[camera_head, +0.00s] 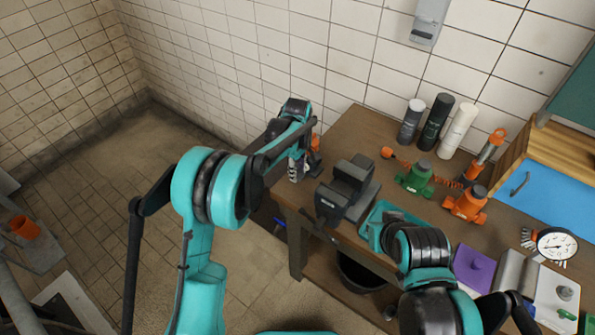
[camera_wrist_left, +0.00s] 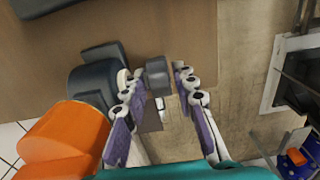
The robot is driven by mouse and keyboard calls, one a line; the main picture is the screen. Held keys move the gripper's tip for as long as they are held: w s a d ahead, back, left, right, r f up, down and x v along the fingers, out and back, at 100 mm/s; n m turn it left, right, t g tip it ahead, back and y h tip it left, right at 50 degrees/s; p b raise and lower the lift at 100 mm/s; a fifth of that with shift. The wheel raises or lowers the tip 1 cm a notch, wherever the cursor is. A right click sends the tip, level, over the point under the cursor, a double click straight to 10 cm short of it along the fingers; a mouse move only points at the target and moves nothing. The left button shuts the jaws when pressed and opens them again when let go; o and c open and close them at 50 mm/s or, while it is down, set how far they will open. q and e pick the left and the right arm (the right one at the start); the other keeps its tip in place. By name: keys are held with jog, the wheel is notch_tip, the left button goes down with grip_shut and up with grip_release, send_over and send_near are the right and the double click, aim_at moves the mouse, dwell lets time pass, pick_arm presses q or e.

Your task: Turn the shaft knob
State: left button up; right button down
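A small grey round knob (camera_wrist_left: 157,76) shows in the left wrist view, beside a larger dark grey cylindrical body (camera_wrist_left: 98,80). I take it to be the shaft knob. My left gripper (camera_wrist_left: 155,85) is open, with its two purple-padded fingers apart and the knob between their tips. I cannot tell whether either finger touches it. In the head view my left gripper (camera_head: 298,170) is at the left end of the workbench, where the arm largely hides the knob.
A dark vise-like block (camera_head: 345,190) stands close right of my left gripper on the workbench (camera_head: 350,130). Orange (camera_head: 467,204) and green (camera_head: 414,178) fittings, upright cylinders (camera_head: 435,122) and a gauge (camera_head: 556,244) stand farther right. A black bucket (camera_head: 358,272) is below. The floor at left is mostly clear.

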pick_arm(q)
grip_shut()
jog(key=shift+a+h, duration=0.1)
jog(key=shift+h, duration=0.2)
jog(key=shift+w+a+f+g+h, duration=0.1)
jog(key=shift+w+g+h, duration=0.05)
jog(key=shift+g+h, duration=0.4)
jog(key=shift+w+a+g+h, duration=0.1)
jog(key=shift+g+h, duration=0.35)
jog(key=shift+h, duration=0.1)
jog(key=shift+w+a+f+g+h+b, duration=0.1)
jog(key=shift+g+h+b, duration=0.35)
jog(key=shift+h, duration=0.2)
jog(key=shift+a+g+h+b, duration=0.1)
jog(key=shift+g+h+b, duration=0.2)
jog(key=shift+g+h, duration=0.25)
jog(key=shift+d, duration=0.1)
grip_release()
